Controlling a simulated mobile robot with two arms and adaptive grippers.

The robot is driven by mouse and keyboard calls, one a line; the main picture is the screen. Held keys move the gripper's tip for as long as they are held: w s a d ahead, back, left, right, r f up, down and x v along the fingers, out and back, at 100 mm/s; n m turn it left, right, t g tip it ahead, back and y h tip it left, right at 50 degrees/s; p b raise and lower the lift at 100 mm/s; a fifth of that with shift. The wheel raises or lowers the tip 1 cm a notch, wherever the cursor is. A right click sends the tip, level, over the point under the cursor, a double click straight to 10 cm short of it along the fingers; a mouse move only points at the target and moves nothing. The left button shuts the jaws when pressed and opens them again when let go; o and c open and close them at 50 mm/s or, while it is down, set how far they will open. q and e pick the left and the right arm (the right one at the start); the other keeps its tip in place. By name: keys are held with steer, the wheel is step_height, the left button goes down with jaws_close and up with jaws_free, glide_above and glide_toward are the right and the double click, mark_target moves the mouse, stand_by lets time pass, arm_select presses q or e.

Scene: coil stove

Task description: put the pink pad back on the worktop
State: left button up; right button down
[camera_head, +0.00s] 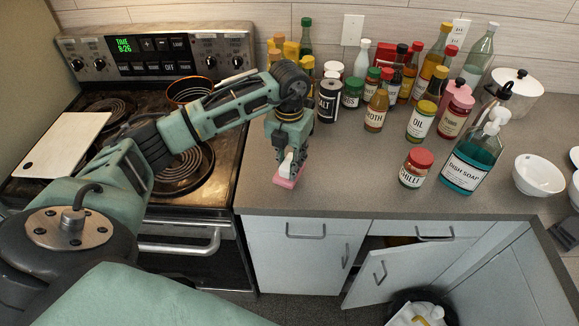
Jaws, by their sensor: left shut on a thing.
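The pink pad (289,180) is at the tip of my left gripper (288,165), low over the front left part of the grey worktop (340,185), near its front edge by the stove. My left gripper is shut on the pink pad and points down. I cannot tell whether the pad touches the worktop.
The stove (185,230) with coil burners is left of the worktop, with a white board (60,144) on it. Many bottles and jars crowd the back; a chilli jar (416,168) and dish soap (472,160) stand further right. A cabinet door (388,270) hangs open below.

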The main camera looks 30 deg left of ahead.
arm_select(q)
step_height(320, 180, down, 3)
steer(key=shift+s+f+p, duration=0.15)
steer(key=shift+p, duration=0.6)
steer(key=shift+f, duration=0.25)
steer(key=o, duration=1)
steer(key=shift+o, duration=0.2)
steer(key=shift+r, duration=0.1)
